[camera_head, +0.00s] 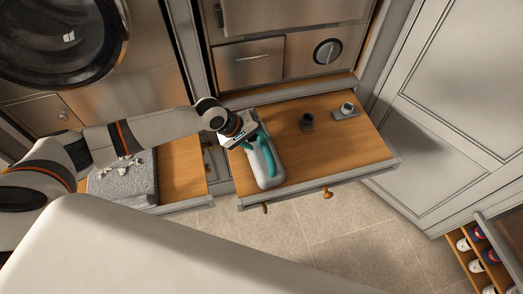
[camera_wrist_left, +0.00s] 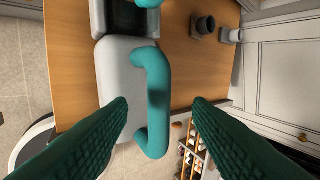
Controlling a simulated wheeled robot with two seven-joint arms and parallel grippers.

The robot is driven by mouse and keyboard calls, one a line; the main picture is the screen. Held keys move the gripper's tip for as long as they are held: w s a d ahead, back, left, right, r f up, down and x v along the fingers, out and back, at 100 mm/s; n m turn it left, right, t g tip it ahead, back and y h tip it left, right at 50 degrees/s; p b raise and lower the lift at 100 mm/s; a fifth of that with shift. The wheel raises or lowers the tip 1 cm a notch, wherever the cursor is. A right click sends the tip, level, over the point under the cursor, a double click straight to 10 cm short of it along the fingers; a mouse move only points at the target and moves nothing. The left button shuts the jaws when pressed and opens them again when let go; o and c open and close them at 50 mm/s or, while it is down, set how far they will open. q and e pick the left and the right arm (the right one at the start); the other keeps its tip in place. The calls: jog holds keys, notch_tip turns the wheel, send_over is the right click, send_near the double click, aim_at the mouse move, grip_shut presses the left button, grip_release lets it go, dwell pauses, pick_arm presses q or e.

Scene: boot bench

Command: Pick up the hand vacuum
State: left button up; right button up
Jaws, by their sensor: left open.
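The hand vacuum (camera_head: 262,166) lies on a pulled-out wooden shelf, with a pale grey body and a teal handle. In the left wrist view its grey body (camera_wrist_left: 122,72) and teal handle (camera_wrist_left: 158,95) fill the middle. My left gripper (camera_head: 254,140) is over the vacuum at its handle. In the left wrist view the two teal textured fingers (camera_wrist_left: 158,118) are spread apart, one on each side of the handle, with gaps visible. The gripper hides part of the vacuum's far end in the head view. My right gripper is not in view.
The wooden shelf (camera_head: 350,150) also holds a small dark cup-like piece (camera_head: 307,121) and a grey piece on a plate (camera_head: 346,111). A shoe rack (camera_head: 480,250) stands at lower right. Tiled floor lies in front.

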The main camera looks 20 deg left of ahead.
aim_at(264, 147)
pick_arm(q)
jog(key=shift+s+d+p+x, duration=0.15)
jog(key=shift+p+x, duration=0.1)
jog(key=shift+x, duration=0.75)
jog(key=shift+s+p+x, duration=0.15)
jog(key=shift+p+x, duration=0.15)
jog(key=shift+x, duration=0.7)
jog(key=shift+s+d+p+x, duration=0.15)
jog(key=shift+p+x, duration=0.1)
jog(key=shift+x, duration=0.8)
jog(key=shift+a, duration=0.1)
grip_shut()
